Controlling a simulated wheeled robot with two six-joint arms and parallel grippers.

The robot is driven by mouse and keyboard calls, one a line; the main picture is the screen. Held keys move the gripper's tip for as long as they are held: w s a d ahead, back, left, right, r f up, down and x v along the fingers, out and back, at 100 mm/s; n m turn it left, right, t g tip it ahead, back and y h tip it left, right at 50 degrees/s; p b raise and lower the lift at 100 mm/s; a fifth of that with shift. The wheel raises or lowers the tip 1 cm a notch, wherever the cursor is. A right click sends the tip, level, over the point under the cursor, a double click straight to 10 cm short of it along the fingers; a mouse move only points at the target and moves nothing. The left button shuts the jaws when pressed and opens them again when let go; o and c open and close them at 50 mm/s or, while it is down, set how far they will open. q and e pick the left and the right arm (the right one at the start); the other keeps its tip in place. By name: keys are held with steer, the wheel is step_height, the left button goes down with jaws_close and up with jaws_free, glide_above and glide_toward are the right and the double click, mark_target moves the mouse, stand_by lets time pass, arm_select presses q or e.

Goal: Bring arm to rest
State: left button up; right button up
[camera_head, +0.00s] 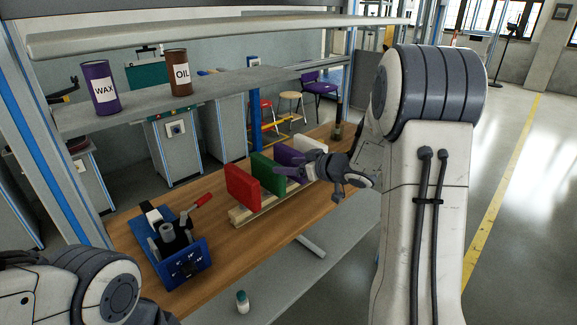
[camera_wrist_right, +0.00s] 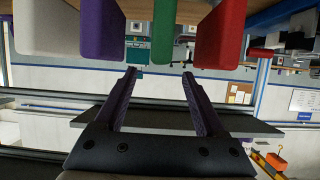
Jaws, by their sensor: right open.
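My right gripper (camera_head: 290,166) is over the wooden workbench (camera_head: 232,253), beside the row of coloured blocks, and covers part of that row. In the right wrist view its two fingers (camera_wrist_right: 159,76) are spread with nothing between them. The view looks upside down there, with a white block (camera_wrist_right: 46,28), purple block (camera_wrist_right: 104,30), green block (camera_wrist_right: 164,32) and red block (camera_wrist_right: 221,35) along the top edge. My right arm fills the right side of the head view. My left arm shows at the lower left, its gripper out of sight.
The blocks stand in a wooden rack (camera_head: 246,213). A blue fixture (camera_head: 181,268) with a red-handled lever sits at the bench's left. A WAX can (camera_head: 101,87) and OIL can (camera_head: 179,73) stand on the shelf (camera_head: 140,108). A small bottle (camera_head: 242,302) is at the front.

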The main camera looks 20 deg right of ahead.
steer(key=s+a+f+m+g+h, duration=0.1)
steer(key=s+a+f+g+h, duration=0.2)
steer(key=s, duration=0.5)
steer(key=s+a+f+m+g, duration=0.2)
steer(key=s+a+f+g, duration=0.2)
steer(key=s, duration=0.3)
steer(key=s+a+f+m+g+h, duration=0.1)
steer(key=s+a+f+g+h, duration=0.2)
steer(key=s, duration=0.5)
steer(key=s+a+r+n+g+y, duration=0.1)
steer(key=s+a+r+n, duration=0.1)
steer(key=s+a, duration=0.5)
steer(key=s+a+r+n+g+y, duration=0.1)
steer(key=s+a+r+n, duration=0.2)
steer(key=s+a+n, duration=0.2)
steer(key=shift+s+a+g, duration=0.4)
steer(key=shift+s+a, duration=0.5)
steer(key=shift+s, duration=0.1)
